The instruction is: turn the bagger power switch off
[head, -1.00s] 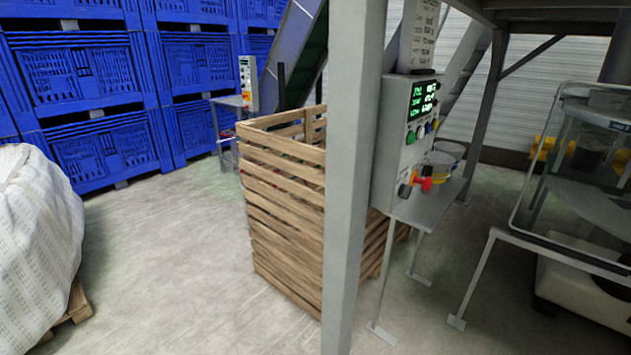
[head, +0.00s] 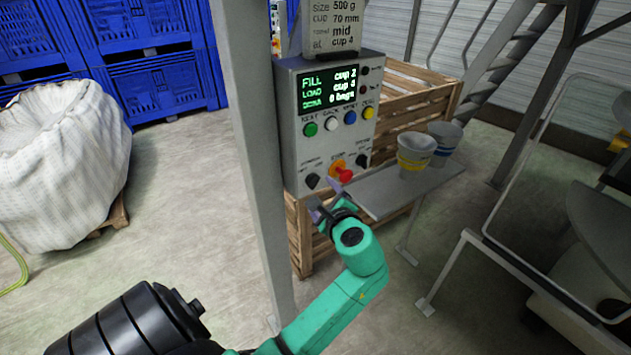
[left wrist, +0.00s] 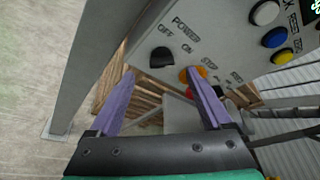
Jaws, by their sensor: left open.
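The grey control box (head: 291,105) has a lit screen and several buttons. Its black power switch (head: 312,181) is at the lower left of the front. In the left wrist view the switch (left wrist: 162,57) sits under the word POWER, between OFF on the left and ON on the right; I cannot tell which way it points. My left gripper (head: 325,197) is open and empty just below the switch. In the left wrist view its two purple fingers (left wrist: 159,74) stand apart, their tips at either side below the knob, without visible contact. My right gripper is not in view.
A red stop button (head: 344,174) on an orange base (head: 337,165) is close to the switch's right. A steel post (head: 255,150) stands left of the box. A small shelf (head: 385,195) with two cups (head: 415,155) is at right. A wooden crate (head: 405,105) is behind.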

